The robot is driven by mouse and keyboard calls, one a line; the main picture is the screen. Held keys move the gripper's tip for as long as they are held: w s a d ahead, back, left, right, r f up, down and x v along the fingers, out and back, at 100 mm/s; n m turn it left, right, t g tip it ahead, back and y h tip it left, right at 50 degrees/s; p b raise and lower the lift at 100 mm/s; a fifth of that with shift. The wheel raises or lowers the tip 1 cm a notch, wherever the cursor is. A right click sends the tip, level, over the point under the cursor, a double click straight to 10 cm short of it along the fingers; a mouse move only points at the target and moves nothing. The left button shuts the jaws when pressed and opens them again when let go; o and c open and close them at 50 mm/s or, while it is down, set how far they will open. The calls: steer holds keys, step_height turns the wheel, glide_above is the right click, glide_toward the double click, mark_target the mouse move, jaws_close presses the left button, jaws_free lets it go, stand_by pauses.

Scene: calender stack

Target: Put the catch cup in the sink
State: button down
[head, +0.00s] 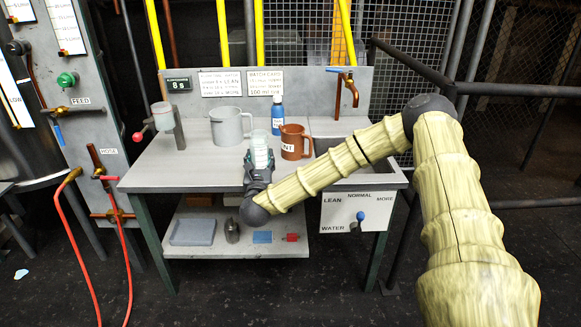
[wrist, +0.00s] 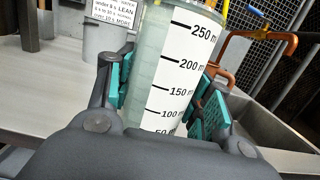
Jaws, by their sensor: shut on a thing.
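The catch cup (wrist: 165,70) is a clear cup with a white scale marked up to 250. In the head view, the cup (head: 260,150) is upright at the front middle of the grey bench. My gripper (head: 259,166) is shut around its sides; in the wrist view the green pads of my gripper (wrist: 165,95) press on it from both sides. The sink (wrist: 275,120) is a grey basin to the right of the cup. In the head view, my arm partly covers the sink (head: 324,145). I cannot tell whether the cup's base touches the bench.
A brown mug (head: 294,143), a blue bottle (head: 277,117) and a grey jug (head: 229,127) stand behind the cup. A copper tap (head: 350,90) rises behind the sink. A panel with a blue knob (head: 360,217) hangs at the front right. The bench's left front is clear.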

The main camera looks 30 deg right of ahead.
steer(key=d, duration=0.3)
steer(key=s+d, duration=0.1)
steer(key=d, duration=0.3)
steer(key=d+f+p, duration=0.1)
steer(key=d, duration=0.2)
steer(key=shift+s+d, duration=0.25)
steer(key=shift+d, duration=0.1)
steer(key=shift+f, duration=1.8)
steer(key=shift+f, duration=0.15)
steer(key=c, duration=0.6)
jaws_free()
steer(key=shift+c, duration=0.2)
